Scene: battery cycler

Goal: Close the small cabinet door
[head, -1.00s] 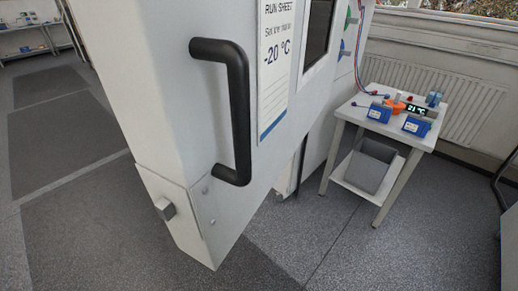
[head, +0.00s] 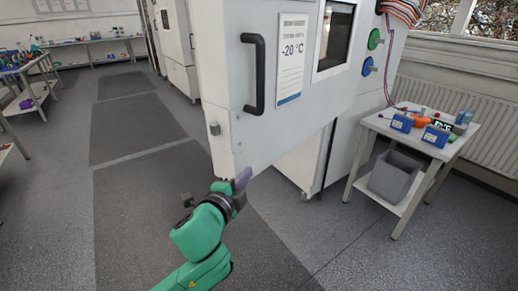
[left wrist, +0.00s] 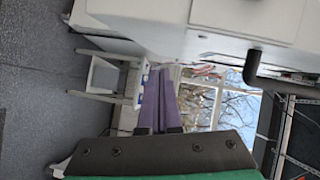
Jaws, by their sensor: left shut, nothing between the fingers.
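The white cabinet door (head: 225,90) stands swung out from the cabinet body (head: 310,160) in the head view. It bears a black bar handle (head: 255,75), a window and a run sheet (head: 291,60) reading -20 °C. My left gripper (head: 242,178) has purple fingers and is at the door's lower corner, close to its bottom edge; I cannot tell if it touches. In the left wrist view its fingers (left wrist: 160,98) are together and empty, with the door (left wrist: 205,25) above them and the handle (left wrist: 256,66) at the right. My right gripper is out of view.
A small white table (head: 458,142) with blue battery packs and a display stands at the right, with a grey bin (head: 394,176) on its lower shelf. Grey floor (head: 140,180) is free at the left. Benches stand at the far left.

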